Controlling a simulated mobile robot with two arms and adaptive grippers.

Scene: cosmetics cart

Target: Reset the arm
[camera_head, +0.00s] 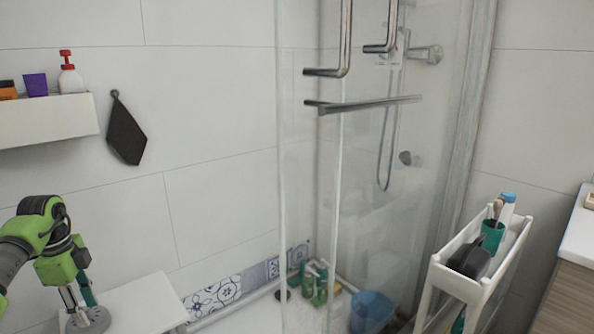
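My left arm, green and black, comes in at the lower left. Its gripper (72,299) points down over the near left end of a white surface (140,303). A narrow teal piece (86,289) shows beside the fingers, and a grey round piece (90,320) lies just below them. I cannot tell whether the gripper holds either one or whether its fingers are open. My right gripper is not in view.
A white wall shelf (45,122) holds a red-topped bottle (70,75) and a purple cup (36,85). A dark cloth (126,134) hangs beside it. A glass shower enclosure (340,200) fills the middle. A white cart (497,278) with toiletries stands right.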

